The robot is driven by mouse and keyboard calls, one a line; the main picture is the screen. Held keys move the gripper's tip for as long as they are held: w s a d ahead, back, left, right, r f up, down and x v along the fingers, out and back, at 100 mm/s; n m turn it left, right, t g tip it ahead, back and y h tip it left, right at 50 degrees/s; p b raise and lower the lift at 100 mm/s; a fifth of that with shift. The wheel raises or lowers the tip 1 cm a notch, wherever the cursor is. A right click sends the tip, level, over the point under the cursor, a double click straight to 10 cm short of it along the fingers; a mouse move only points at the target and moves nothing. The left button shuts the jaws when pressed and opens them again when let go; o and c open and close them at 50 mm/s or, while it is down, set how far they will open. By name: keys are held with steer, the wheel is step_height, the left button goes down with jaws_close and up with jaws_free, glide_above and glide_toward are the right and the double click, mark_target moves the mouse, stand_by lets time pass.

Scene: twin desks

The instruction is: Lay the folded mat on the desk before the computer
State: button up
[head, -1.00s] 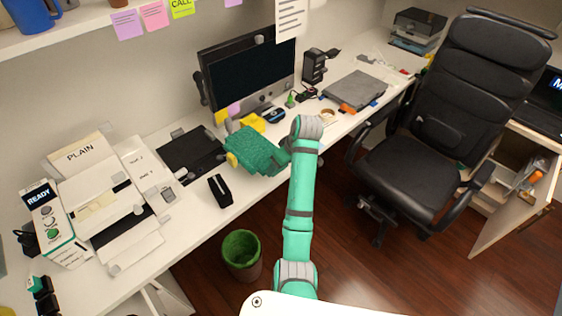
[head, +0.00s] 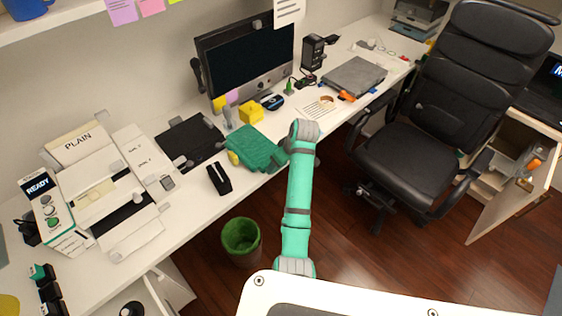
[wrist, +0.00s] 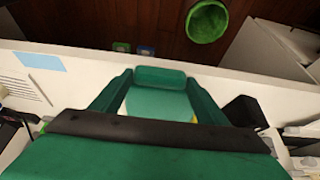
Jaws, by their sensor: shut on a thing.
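A black stapler-like item (head: 219,178) lies just left of the mat. A yellow block (head: 250,112) and a dark round item (head: 271,102) sit behind it. A paper sheet (head: 320,106) lies right. A green bin (head: 241,238) stands below the desk edge; a black chair (head: 415,160) stands right.

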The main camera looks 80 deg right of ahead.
steer(key=shift+w, duration=0.15)
steer(key=o, duration=1.5)
steer(key=shift+o, duration=0.2)
steer(key=shift+s+r, duration=0.65)
steer(key=shift+r, duration=6.3)
steer(key=s+a, duration=0.9)
steer(key=s, duration=0.3)
steer(key=shift+a, duration=0.1)
